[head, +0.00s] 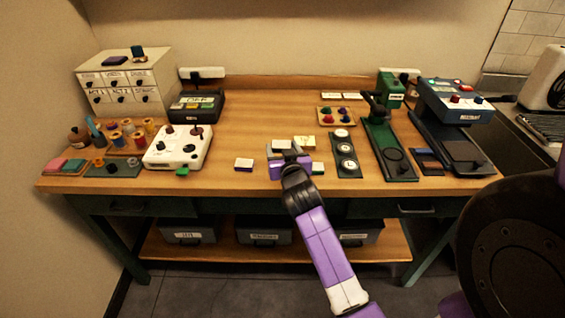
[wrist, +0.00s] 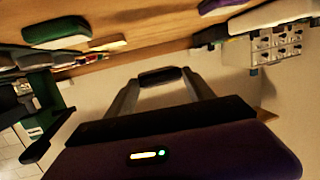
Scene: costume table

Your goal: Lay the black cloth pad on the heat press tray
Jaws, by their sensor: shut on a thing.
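My gripper (head: 288,160) is over the front middle of the table in the head view. In the wrist view my gripper (wrist: 160,82) is shut on a small dark pad (wrist: 160,75), which spans between the fingertips and looks like the black cloth pad. The pad cannot be made out clearly in the head view. The blue heat press (head: 457,100) stands at the right end of the table. Its dark tray (head: 466,156) extends toward the front edge, well to the right of my gripper, and looks bare.
A green press (head: 386,105) and a strip of round dials (head: 345,150) stand between my gripper and the heat press. Small dark pads (head: 427,160) lie left of the tray. Small blocks (head: 305,142) lie around my gripper. A white control box (head: 180,147) stands left.

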